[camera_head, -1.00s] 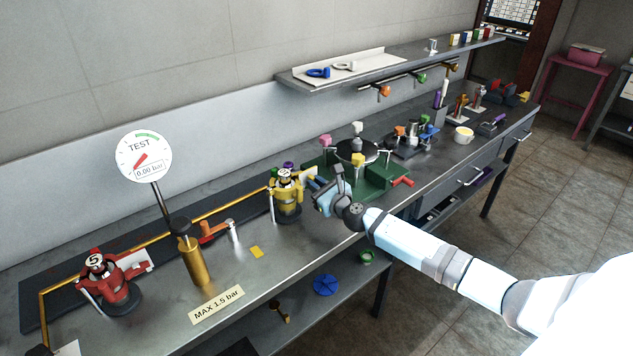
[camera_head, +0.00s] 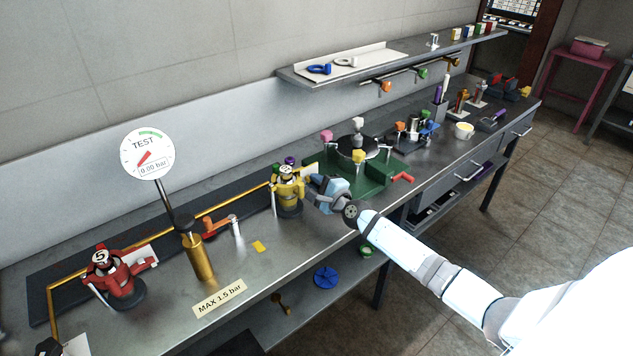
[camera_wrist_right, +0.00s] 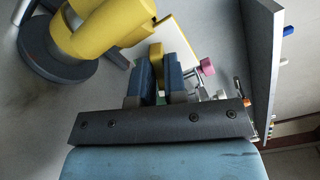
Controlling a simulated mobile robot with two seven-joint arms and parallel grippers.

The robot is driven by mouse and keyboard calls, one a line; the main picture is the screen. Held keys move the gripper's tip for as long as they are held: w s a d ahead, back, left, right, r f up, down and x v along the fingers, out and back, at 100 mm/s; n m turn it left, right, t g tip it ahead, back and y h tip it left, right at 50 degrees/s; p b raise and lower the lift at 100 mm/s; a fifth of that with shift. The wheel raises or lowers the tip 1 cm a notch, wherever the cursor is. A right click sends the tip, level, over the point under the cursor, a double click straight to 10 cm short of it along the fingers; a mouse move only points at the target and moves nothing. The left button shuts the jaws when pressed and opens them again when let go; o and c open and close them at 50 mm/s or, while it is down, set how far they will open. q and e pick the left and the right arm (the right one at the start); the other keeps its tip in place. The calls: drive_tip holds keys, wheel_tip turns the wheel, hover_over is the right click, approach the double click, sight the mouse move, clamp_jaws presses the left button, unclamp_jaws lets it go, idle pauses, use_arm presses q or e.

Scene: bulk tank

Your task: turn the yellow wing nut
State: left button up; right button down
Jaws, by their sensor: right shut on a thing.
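The yellow wing nut (camera_head: 291,188) is the winged yellow top on a dark round base (camera_head: 290,211) at the middle of the bench. A number tag sits on its top. In the right wrist view its yellow body (camera_wrist_right: 105,27) stands at the upper left over the dark base. My right gripper (camera_head: 311,188) is at its right side. In the right wrist view the blue-padded fingers (camera_wrist_right: 161,70) are close together on a yellow wing, whose grip area is partly hidden by the fingers. My left gripper is not in view.
A green fixture (camera_head: 322,177) with coloured knobs stands just right of the gripper. A red winged fitting (camera_head: 119,277), a brass cylinder (camera_head: 200,258) and a gauge (camera_head: 147,153) stand to the left. A shelf (camera_head: 395,67) hangs behind. Bare bench lies in front.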

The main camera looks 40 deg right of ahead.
drive_tip(key=shift+f+n, duration=0.1)
drive_tip(key=shift+n, duration=2.1)
drive_tip(key=c, duration=1.2)
unclamp_jaws()
drive_tip(key=shift+o, duration=0.2)
drive_tip(key=s+d, duration=0.1)
drive_tip(key=s, duration=1.2)
drive_tip(key=shift+s, duration=0.4)
